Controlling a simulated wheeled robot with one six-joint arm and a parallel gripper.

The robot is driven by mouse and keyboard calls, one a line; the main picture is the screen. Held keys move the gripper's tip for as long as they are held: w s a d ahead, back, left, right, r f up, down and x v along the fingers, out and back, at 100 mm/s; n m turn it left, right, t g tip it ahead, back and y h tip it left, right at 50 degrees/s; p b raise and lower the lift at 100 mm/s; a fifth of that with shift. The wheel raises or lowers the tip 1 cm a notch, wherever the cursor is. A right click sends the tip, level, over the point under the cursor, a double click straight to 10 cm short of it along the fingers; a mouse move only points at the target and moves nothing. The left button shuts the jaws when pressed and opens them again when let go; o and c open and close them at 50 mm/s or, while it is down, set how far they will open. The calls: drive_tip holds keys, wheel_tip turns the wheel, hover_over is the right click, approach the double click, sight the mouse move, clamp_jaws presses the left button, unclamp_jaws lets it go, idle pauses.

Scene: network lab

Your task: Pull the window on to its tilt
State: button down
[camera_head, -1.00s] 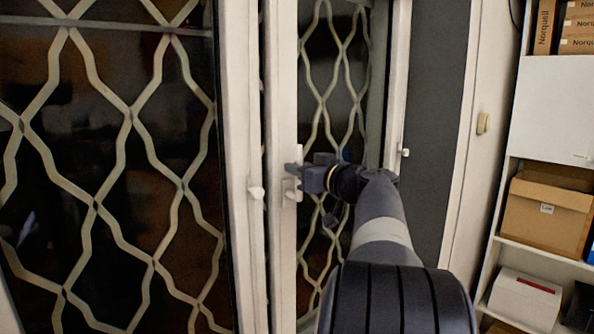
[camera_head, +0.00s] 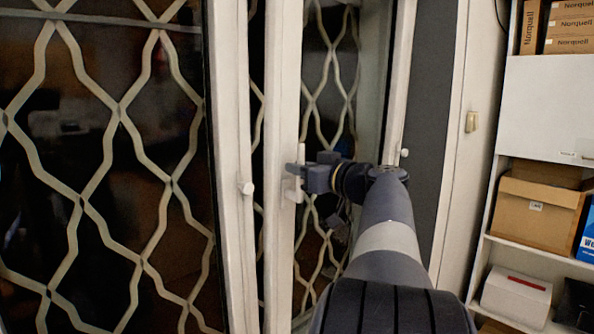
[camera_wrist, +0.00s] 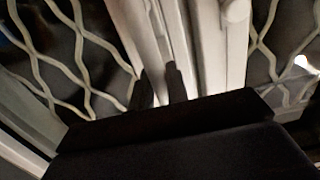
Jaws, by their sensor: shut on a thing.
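The window (camera_head: 282,90) is a white-framed sash with dark glass and a pale wavy grille behind it. It stands ajar, with a dark gap along its left edge. Its white handle (camera_head: 298,194) is on the left stile, partly covered by my gripper. My gripper (camera_head: 294,170) reaches in from the right and is shut on the handle. In the wrist view the two dark fingertips (camera_wrist: 161,86) lie close together against the white frame. The grip itself is hard to make out there.
A larger glazed pane with a grille (camera_head: 110,170) fills the left, its white frame bearing a small knob (camera_head: 246,188). A dark grey panel (camera_head: 432,120) is right of the window. White shelves with a cardboard box (camera_head: 535,212) stand at the far right.

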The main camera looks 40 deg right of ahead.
drive_tip(key=shift+s+d+r+b, duration=0.15)
drive_tip(key=shift+s+b, duration=0.35)
drive_tip(key=shift+s, duration=0.45)
drive_tip(key=shift+s+r+b, duration=0.1)
drive_tip(key=shift+s+b, duration=0.4)
drive_tip(key=shift+s, duration=0.45)
drive_tip(key=c, duration=1.8)
unclamp_jaws()
drive_tip(key=o, duration=0.8)
drive_tip(key=shift+f, duration=0.2)
drive_tip(key=s+b, duration=0.4)
drive_tip(key=s, duration=0.6)
drive_tip(key=shift+d+b, duration=0.3)
drive_tip(key=shift+d, duration=0.1)
